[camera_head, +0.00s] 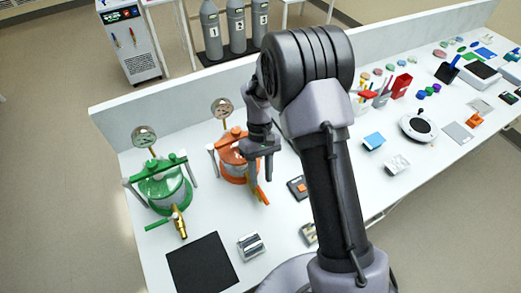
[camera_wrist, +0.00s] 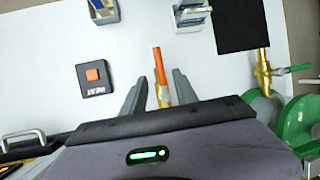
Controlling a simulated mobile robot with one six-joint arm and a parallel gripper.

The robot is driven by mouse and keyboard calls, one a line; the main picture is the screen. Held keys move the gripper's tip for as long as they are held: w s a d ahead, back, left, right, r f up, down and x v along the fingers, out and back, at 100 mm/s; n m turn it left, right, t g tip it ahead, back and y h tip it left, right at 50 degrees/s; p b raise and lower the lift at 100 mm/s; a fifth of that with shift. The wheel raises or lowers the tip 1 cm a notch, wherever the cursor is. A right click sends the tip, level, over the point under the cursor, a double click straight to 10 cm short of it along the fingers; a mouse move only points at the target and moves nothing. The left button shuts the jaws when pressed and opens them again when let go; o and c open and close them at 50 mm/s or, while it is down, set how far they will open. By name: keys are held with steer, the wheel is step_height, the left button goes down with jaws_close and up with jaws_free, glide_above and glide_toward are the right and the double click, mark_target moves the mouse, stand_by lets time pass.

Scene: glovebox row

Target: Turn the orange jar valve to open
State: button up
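The orange jar (camera_head: 229,161) stands on the white bench, partly hidden behind my gripper. Its valve's orange handle (camera_head: 265,196) reaches toward the bench front; in the wrist view, the handle (camera_wrist: 157,60) points up the picture from a brass-coloured part (camera_wrist: 163,96). My gripper (camera_head: 261,189) is over the valve, pointing down. In the wrist view, the fingers of my gripper (camera_wrist: 159,77) are apart, one on each side of the valve, with a visible gap on both sides. The jar itself is hidden in the wrist view.
The green jar (camera_head: 163,187) stands to the left, with its own brass valve (camera_head: 180,226). A black mat (camera_head: 202,264) and a small grey holder (camera_head: 251,246) lie in front. A black box with an orange button (camera_head: 299,188) is right of the valve. A low wall (camera_head: 180,112) runs behind.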

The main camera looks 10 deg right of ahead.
steer(key=p+v, duration=0.2)
steer(key=v, duration=1.2)
steer(key=shift+p, duration=0.4)
steer(key=shift+d, duration=0.1)
steer(key=s+r+m+t+b, duration=0.4)
steer(key=s+r+t+b, duration=0.15)
steer(key=s+b, duration=0.55)
steer(key=s+f+m+t+y+b, duration=0.1)
steer(key=s+f+m+t+b, duration=0.3)
steer(key=s, duration=0.7)
step_height(320, 180, down, 3)
steer(key=t+b, duration=0.1)
steer(key=b, duration=0.2)
steer(key=shift+s+r, duration=0.2)
steer(key=shift+s, duration=0.15)
